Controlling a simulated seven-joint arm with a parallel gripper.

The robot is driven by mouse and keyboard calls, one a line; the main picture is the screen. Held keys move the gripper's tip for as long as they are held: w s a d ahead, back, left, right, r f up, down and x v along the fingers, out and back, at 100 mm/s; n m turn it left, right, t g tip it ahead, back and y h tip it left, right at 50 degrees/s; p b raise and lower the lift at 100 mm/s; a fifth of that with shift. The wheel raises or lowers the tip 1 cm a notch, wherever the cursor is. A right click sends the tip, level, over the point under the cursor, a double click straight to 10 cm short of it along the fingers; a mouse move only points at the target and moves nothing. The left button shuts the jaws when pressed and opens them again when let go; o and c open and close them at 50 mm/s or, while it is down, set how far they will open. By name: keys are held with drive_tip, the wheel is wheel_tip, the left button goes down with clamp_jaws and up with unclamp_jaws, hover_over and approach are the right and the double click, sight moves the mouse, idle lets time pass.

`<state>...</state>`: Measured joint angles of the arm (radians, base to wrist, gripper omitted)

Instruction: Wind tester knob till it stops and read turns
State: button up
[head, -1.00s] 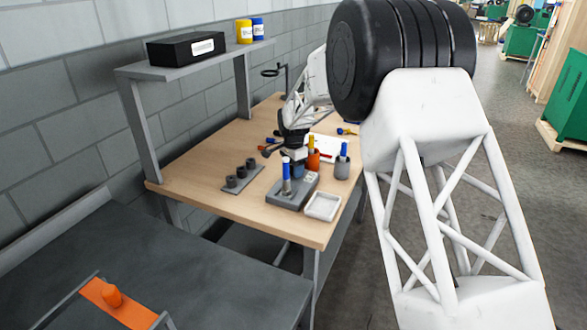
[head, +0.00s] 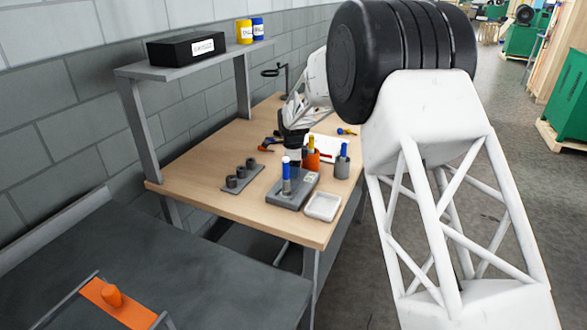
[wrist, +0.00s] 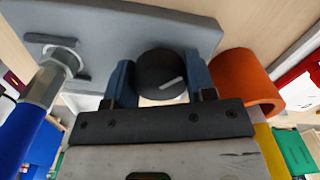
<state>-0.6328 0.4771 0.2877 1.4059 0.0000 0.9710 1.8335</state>
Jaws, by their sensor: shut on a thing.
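The tester is a grey block (head: 281,199) near the front edge of the wooden bench; its grey top (wrist: 95,30) also fills the upper wrist view. Its round black knob (wrist: 158,84) has a white line slanting across its face. My gripper (wrist: 162,78) is shut on the knob, with one blue finger on each side of it. In the head view my gripper (head: 294,158) reaches down behind the tester and the knob is hidden. A blue-handled tool (head: 286,176) stands upright in the tester's left end, seated in a metal nut (wrist: 62,58). A small pale patch (head: 312,177) on the tester is unreadable.
An orange holder (head: 312,160) with a yellow-handled tool is close beside my gripper, and a grey holder (head: 342,168) stands to its right. A white tray (head: 322,207) sits beside the tester. A rack of dark round pieces (head: 242,178) lies left. The bench's left front is clear.

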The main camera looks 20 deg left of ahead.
drive_tip(key=m, duration=0.4)
drive_tip(key=shift+m, duration=2.1)
drive_tip(key=o, duration=0.9)
drive_tip(key=shift+o, duration=0.2)
drive_tip(key=shift+r, duration=0.2)
drive_tip(key=shift+r, duration=3.3)
